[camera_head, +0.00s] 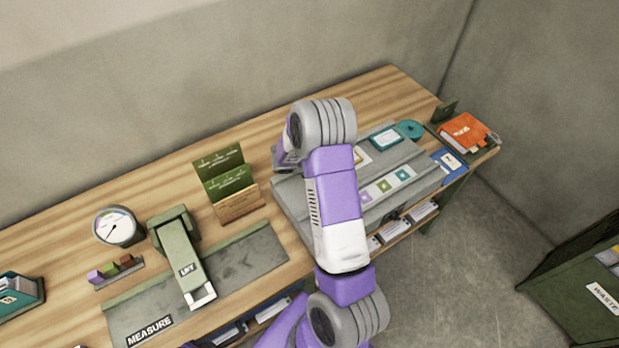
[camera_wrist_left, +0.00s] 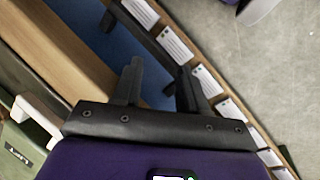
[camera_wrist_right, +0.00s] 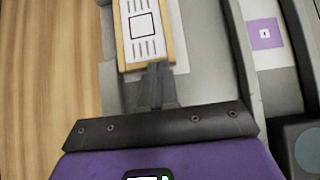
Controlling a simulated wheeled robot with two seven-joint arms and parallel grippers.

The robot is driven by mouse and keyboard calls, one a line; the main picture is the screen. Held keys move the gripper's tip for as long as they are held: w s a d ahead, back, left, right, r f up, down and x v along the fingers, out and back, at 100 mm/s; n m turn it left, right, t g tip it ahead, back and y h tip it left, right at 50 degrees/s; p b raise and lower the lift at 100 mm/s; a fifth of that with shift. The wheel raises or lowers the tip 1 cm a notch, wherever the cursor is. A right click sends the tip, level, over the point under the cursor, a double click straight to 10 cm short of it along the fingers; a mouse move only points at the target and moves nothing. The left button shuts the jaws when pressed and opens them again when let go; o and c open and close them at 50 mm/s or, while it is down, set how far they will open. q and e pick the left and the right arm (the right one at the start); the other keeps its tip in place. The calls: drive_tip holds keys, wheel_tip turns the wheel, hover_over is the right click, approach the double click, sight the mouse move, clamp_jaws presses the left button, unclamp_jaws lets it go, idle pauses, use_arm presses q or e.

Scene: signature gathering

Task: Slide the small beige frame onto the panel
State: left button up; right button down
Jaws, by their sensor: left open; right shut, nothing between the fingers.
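The small beige frame (camera_wrist_right: 171,38) lies around a white printed card at the top of the right wrist view. In the head view, a beige-edged corner (camera_head: 362,156) shows just right of my arm, and the rest is hidden. The grey stepped panel (camera_head: 290,199) lies on the table's right part; its grey surface (camera_wrist_right: 205,60) also shows in the right wrist view. My right gripper (camera_wrist_right: 157,68) is shut and empty, its tips at the frame's near edge; contact cannot be told. My left gripper (camera_wrist_left: 159,68) is open and empty beside the shelf of cards.
Left on the table are a green lift stand (camera_head: 180,255), a round dial (camera_head: 116,226) and a green card holder (camera_head: 228,180). A teal disc (camera_head: 411,129) and orange book (camera_head: 465,132) are at the right. Bare wood lies behind the panel. A waste bin (camera_head: 575,290) stands lower right.

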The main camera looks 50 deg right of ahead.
drive_tip(key=shift+s+d, duration=0.15)
drive_tip(key=shift+d, duration=0.2)
drive_tip(key=shift+p+v, duration=0.45)
drive_tip(key=shift+v, duration=3.35)
drive_tip(key=shift+r, duration=0.1)
